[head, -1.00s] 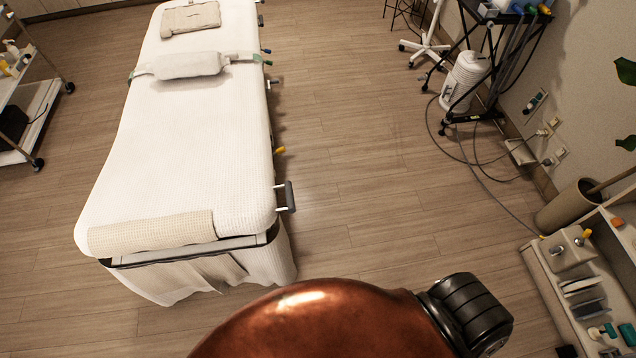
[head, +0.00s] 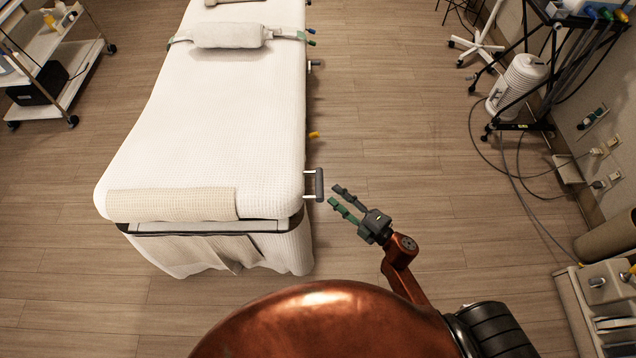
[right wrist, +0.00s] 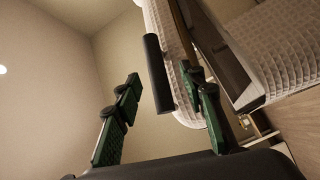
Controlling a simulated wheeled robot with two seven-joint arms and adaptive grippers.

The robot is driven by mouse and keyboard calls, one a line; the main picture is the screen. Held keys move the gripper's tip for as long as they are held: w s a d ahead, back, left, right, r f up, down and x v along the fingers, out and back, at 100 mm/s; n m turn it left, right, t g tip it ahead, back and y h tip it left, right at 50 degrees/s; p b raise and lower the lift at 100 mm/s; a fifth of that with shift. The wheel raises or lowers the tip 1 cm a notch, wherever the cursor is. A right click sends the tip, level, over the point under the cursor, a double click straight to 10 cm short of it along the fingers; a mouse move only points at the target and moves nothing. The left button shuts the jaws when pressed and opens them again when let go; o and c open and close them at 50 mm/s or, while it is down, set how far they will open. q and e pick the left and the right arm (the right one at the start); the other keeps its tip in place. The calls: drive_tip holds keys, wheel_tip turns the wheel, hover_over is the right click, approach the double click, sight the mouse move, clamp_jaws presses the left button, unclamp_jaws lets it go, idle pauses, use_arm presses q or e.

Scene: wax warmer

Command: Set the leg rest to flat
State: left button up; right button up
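The bed (head: 200,120) has a white waffle cover, and its foot end, the leg rest with a beige strip (head: 172,203), looks level with the rest. A dark grey bar handle (head: 319,184) on two light rods sticks out from the right side of the foot end. My right gripper (head: 336,195) is open and empty, just right of the handle, fingertips toward it. In the right wrist view the dark bar (right wrist: 158,73) appears between and beyond the spread green fingers (right wrist: 165,100), with no clear contact. My left gripper is not in view.
A white trolley (head: 60,75) stands at the left. A black equipment cart (head: 540,70) and cables are at the right. The floor (head: 410,150) between is clear.

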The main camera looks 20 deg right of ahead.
sight(319, 183)
drive_tip(key=x, duration=0.4)
drive_tip(key=r+x, duration=0.1)
drive_tip(key=x, duration=0.1)
drive_tip(key=shift+w+a+b, duration=0.2)
drive_tip(key=shift+a+b, duration=0.1)
drive_tip(key=shift+a, duration=0.15)
drive_tip(key=shift+w+a, duration=0.25)
drive_tip(key=shift+w, duration=0.2)
drive_tip(key=c, duration=0.6)
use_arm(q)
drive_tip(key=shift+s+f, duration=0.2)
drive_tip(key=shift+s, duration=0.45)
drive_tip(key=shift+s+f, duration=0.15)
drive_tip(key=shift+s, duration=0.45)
use_arm(e)
clamp_jaws()
